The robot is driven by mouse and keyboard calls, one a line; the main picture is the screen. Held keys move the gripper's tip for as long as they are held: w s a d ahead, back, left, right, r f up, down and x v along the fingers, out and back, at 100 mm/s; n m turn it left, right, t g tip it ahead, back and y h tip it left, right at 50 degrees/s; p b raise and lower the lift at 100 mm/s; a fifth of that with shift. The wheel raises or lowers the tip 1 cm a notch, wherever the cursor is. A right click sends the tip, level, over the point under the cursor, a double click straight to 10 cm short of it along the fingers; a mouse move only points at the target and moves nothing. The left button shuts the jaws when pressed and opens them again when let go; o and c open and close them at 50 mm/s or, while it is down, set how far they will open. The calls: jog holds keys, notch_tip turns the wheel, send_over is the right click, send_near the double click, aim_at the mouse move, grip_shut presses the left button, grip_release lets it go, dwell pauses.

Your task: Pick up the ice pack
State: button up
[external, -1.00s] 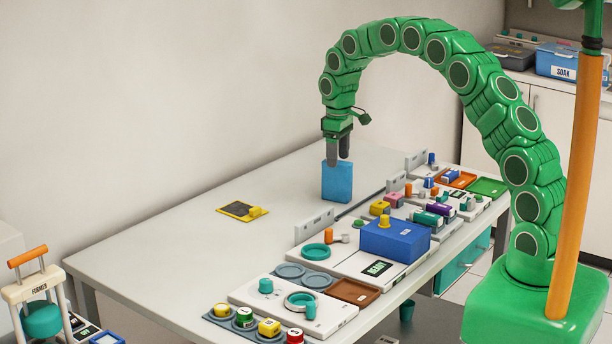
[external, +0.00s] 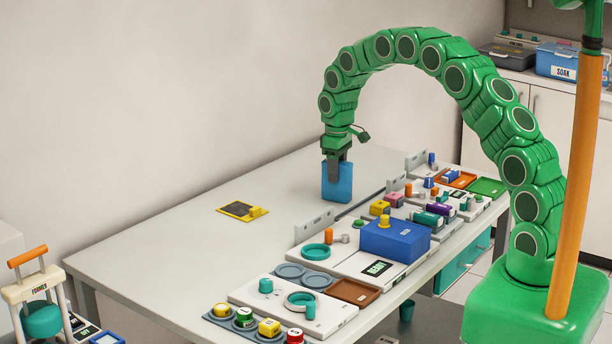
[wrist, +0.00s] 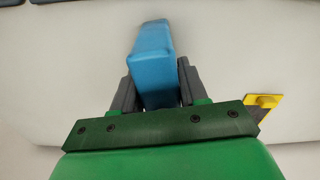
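The ice pack is a light blue upright block (external: 344,190) standing on the table, near its middle. My gripper (external: 336,178) points straight down over it, with its dark fingers lowered alongside the block's upper part. In the wrist view, the ice pack (wrist: 152,62) sits between the two grey fingers of my gripper (wrist: 156,82). A narrow gap shows beside the right finger, so the fingers appear open around the block. The fingers hide parts of its sides.
A yellow-edged dark pad (external: 242,211) lies to the left on the table (external: 180,235). A blue box (external: 395,240) and several small stations line the right edge. A grey upright plate (external: 314,224) stands near the ice pack. The table's left side is mostly clear.

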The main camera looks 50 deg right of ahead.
grip_shut()
jog(key=shift+r, duration=0.15)
notch_tip(320, 180, up, 2)
jog(key=shift+r, duration=0.2)
jog(key=shift+s+a+r, duration=0.1)
jog(key=shift+s+r, duration=0.25)
jog(key=shift+r, duration=0.3)
jog(key=s+a+r, duration=0.3)
jog(key=s+r, duration=0.6)
jog(key=s, duration=0.4)
jog(key=shift+a, duration=0.15)
